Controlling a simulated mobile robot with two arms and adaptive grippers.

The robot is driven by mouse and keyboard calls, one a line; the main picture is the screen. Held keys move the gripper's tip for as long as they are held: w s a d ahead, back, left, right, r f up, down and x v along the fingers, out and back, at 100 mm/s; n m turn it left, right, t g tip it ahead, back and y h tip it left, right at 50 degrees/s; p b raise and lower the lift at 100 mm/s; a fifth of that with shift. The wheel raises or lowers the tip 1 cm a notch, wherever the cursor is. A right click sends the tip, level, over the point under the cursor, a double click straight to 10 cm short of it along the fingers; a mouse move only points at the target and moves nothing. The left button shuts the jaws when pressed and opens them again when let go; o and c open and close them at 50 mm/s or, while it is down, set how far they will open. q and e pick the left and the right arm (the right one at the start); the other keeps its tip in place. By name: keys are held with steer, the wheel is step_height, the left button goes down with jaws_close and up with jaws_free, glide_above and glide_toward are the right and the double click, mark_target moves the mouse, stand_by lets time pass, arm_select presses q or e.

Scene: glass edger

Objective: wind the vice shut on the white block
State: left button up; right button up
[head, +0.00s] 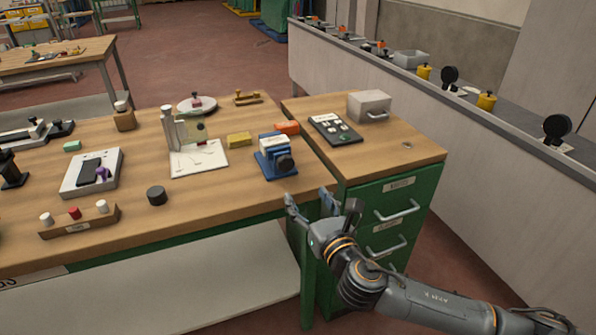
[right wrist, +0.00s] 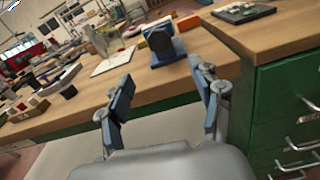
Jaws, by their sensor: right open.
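The blue vice (head: 268,168) stands on the wooden bench near its right front corner. Its black round handle (head: 285,163) faces the front right. The white block (head: 272,142) shows at the top of the vice; I cannot tell whether the jaws touch it. My right gripper (head: 309,199) is open and empty, in front of the bench edge and apart from the vice. In the right wrist view the vice (right wrist: 178,50) and its handle (right wrist: 159,40) lie ahead, beyond the open fingers (right wrist: 160,82). My left gripper is not in view.
A yellow block (head: 239,140) and an orange one (head: 287,127) lie beside the vice. A white-based stand (head: 199,160) is to its left. A green drawer cabinet (head: 385,215) with a tray of small parts (head: 335,130) and a grey box (head: 369,106) adjoins at right.

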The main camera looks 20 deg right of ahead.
mark_target(287, 164)
steer(key=w, duration=1.3)
steer(key=shift+w+a+r+p, duration=0.3)
steer(key=shift+p, duration=0.1)
steer(key=c, duration=1.2)
steer(key=shift+o, duration=0.2)
